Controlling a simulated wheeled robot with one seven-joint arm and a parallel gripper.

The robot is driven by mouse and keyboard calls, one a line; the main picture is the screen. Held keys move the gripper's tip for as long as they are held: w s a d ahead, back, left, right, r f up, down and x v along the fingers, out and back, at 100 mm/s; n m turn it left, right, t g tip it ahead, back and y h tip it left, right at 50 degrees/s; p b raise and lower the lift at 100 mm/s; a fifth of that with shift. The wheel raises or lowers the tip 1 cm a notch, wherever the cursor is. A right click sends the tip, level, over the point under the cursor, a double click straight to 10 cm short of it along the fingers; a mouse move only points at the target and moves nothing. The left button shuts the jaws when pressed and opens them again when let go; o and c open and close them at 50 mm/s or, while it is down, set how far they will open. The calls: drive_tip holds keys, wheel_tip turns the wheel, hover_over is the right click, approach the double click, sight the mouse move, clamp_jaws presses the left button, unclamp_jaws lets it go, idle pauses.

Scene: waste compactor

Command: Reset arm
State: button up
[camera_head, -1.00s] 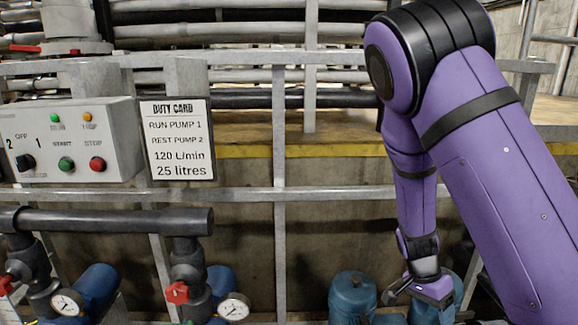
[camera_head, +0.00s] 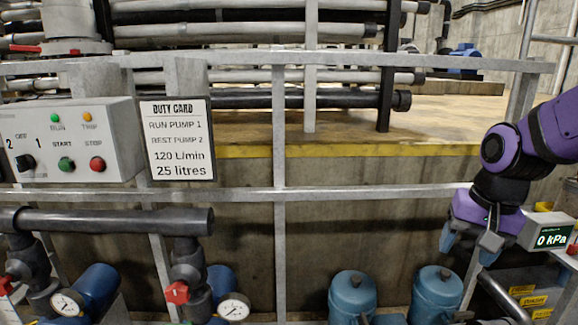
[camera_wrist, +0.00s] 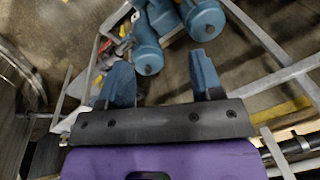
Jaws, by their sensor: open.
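My gripper (camera_head: 467,244) is at the right of the head view, in front of the grey railing and right of the blue canisters. Its two blue fingers point down and stand apart with nothing between them. In the wrist view my gripper (camera_wrist: 163,78) also shows both fingers spread and empty. My purple arm reaches in from the right edge of the head view.
A control box (camera_head: 70,140) and a duty card (camera_head: 178,140) hang on the railing (camera_head: 240,194) at left. Two blue canisters (camera_head: 352,297) stand low at centre right. A gauge display reading 0 kPa (camera_head: 548,235) is close beside my gripper. Pumps and pipes fill the lower left.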

drive_tip(key=s+r+n+t+h, duration=0.1)
drive_tip(key=s+r+n+t, duration=0.2)
drive_tip(key=s+r, duration=0.7)
drive_tip(key=shift+s+n+t, duration=0.4)
drive_tip(key=shift+s+n, duration=0.2)
drive_tip(key=shift+n, duration=0.3)
drive_tip(key=shift+d, duration=0.1)
drive_tip(key=shift+c, duration=0.2)
